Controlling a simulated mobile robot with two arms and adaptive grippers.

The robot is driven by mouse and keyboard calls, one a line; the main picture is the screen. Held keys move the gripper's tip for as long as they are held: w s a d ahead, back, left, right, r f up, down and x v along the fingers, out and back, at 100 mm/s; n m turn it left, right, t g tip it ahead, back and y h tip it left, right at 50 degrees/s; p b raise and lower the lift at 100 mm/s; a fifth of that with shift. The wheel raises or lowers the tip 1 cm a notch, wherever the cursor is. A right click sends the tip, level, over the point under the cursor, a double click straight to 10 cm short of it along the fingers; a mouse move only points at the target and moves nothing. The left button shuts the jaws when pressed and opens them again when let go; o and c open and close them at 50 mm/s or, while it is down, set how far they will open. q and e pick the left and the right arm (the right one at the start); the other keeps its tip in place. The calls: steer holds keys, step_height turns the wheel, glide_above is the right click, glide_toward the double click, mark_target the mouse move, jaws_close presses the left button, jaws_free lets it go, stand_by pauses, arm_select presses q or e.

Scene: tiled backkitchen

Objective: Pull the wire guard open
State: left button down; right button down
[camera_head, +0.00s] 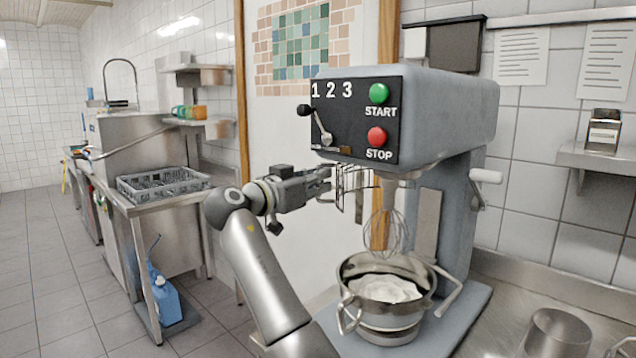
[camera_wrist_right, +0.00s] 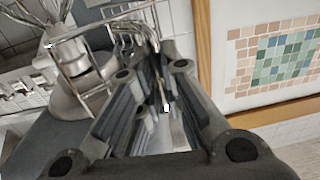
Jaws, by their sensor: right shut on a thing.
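The grey mixer (camera_head: 430,110) stands on the counter. Its wire guard (camera_head: 358,180) hangs under the mixer head, on the left side of the whisk (camera_head: 390,225). My right gripper (camera_head: 326,178) comes in from the left and is shut on the wire guard at its left end. In the right wrist view the guard's wires (camera_wrist_right: 90,68) run up to and past my fingertips (camera_wrist_right: 152,62), which partly hide the held wire. The steel bowl (camera_head: 425,288) with white powder sits below the whisk. My left gripper is not in view.
The control panel (camera_head: 357,120) with green and red buttons is just above my gripper. A steel pot (camera_head: 557,335) stands at the lower right. A dish rack (camera_head: 163,184) sits on a steel table at the left.

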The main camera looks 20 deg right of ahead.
steer(key=c, duration=1.6)
jaws_free()
steer(key=shift+f, duration=0.1)
steer(key=shift+o, duration=0.2)
steer(key=shift+w+a, duration=0.1)
steer(key=v, duration=1.2)
steer(key=shift+a, duration=0.1)
